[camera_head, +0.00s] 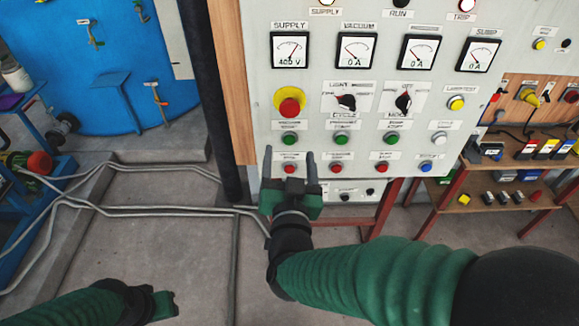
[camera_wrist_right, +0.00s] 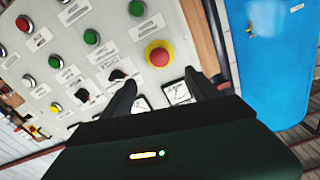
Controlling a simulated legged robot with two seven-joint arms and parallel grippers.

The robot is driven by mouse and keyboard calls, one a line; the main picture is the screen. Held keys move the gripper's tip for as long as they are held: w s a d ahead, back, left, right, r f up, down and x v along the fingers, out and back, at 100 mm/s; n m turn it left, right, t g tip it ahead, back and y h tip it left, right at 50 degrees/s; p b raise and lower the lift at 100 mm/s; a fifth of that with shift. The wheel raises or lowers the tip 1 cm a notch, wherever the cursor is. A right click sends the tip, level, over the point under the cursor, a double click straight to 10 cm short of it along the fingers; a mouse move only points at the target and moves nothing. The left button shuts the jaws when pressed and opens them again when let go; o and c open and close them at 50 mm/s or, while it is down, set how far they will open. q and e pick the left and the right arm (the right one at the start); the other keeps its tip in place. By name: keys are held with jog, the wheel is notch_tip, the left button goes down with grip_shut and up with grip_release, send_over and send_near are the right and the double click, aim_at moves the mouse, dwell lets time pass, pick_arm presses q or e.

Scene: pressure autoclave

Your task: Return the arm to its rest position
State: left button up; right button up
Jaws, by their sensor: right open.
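My right gripper (camera_head: 289,168) is green and black and stands in front of the lower left part of the grey control panel (camera_head: 262,70) in the head view. Its two dark fingers are apart with nothing between them. They point up toward the row of green and red buttons. In the right wrist view the fingers frame the panel, with the red emergency stop button (camera_wrist_right: 158,54) on its yellow ring beyond them. My left arm (camera_head: 100,302) shows at the bottom left of the head view; its end is short and its fingers cannot be made out.
The panel carries several gauges (camera_head: 290,50), knobs and buttons. A shelf (camera_head: 520,160) with small coloured parts stands at the right. A blue vessel (camera_head: 110,60) stands at the back left. Grey pipes (camera_head: 150,210) run along the floor, which is otherwise clear there.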

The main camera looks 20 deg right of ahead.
jog(key=shift+s, duration=0.15)
jog(key=shift+f, duration=0.1)
notch_tip(320, 180, down, 9)
jog(key=w+a+n+g+y, duration=0.1)
jog(key=a+n+g+y, duration=0.15)
jog(key=g+y, duration=0.2)
jog(key=s+d+f+n+g, duration=0.1)
jog(key=s+d+f+g, duration=0.3)
jog(key=s+f, duration=0.3)
jog(key=s+d+f+n+g, duration=0.2)
jog(key=s+d+f+g, duration=0.2)
jog(key=s+f+g, duration=0.2)
jog(key=s+f, duration=0.1)
jog(key=s, duration=0.1)
jog(key=shift+s+d, duration=0.15)
jog(key=shift+s, duration=0.2)
jog(key=shift+y, duration=0.25)
jog(key=shift+c, duration=0.4)
